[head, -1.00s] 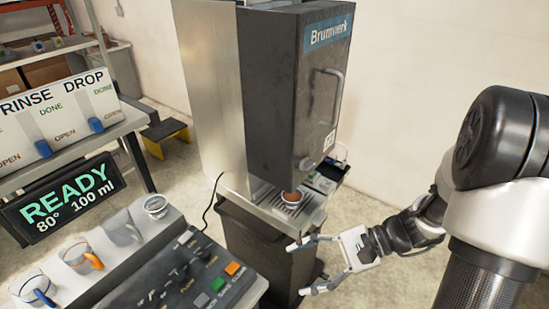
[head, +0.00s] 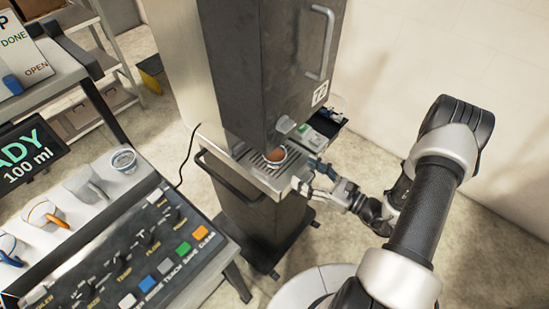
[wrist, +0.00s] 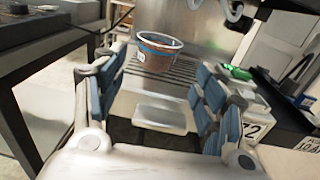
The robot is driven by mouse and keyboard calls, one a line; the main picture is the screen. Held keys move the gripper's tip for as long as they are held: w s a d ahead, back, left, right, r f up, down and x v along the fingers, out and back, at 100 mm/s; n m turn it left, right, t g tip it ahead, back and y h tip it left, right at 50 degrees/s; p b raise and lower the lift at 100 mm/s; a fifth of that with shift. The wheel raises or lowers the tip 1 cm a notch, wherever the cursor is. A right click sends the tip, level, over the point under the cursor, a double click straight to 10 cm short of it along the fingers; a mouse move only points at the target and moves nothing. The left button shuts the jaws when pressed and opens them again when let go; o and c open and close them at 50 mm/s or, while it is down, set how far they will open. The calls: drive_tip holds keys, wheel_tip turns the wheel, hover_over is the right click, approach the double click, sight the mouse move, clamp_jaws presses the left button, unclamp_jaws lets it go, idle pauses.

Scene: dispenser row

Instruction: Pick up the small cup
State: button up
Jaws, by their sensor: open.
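A small cup (head: 275,155) with a brown inside stands upright on the dispenser's slatted drip tray (head: 268,171), under the spout. In the wrist view the cup (wrist: 158,57) is clear-walled with a blue band and a pale label, standing just beyond my fingertips. My gripper (head: 307,178) is open and empty at the tray's front right edge. In the wrist view its blue-padded fingers (wrist: 157,82) spread to either side of the line to the cup, apart from it. Another small round cup (head: 123,160) stands at the end of the row on the left shelf.
The dark dispenser body (head: 265,60) hangs over the cup, with its spout (head: 285,124) close above. A side shelf (head: 318,130) with green and dark items is at right. Mugs (head: 45,213) and a button panel (head: 130,250) are at left.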

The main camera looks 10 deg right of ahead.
sight(275, 154)
drive_tip(key=x, duration=0.6)
drive_tip(key=shift+w+a+b, duration=0.1)
drive_tip(key=shift+w+b, duration=0.15)
drive_tip(key=shift+b, duration=0.1)
drive_tip(key=shift+r+b+x, duration=0.2)
drive_tip(key=shift+b+x, duration=0.05)
drive_tip(key=shift+x, duration=1.05)
drive_tip(key=shift+r+b+x, duration=0.2)
drive_tip(key=shift+r+x, duration=0.05)
drive_tip(key=shift+x, duration=1.1)
drive_tip(key=shift+s+a, duration=0.1)
drive_tip(key=shift+c, duration=0.4)
drive_tip(key=c, duration=0.9)
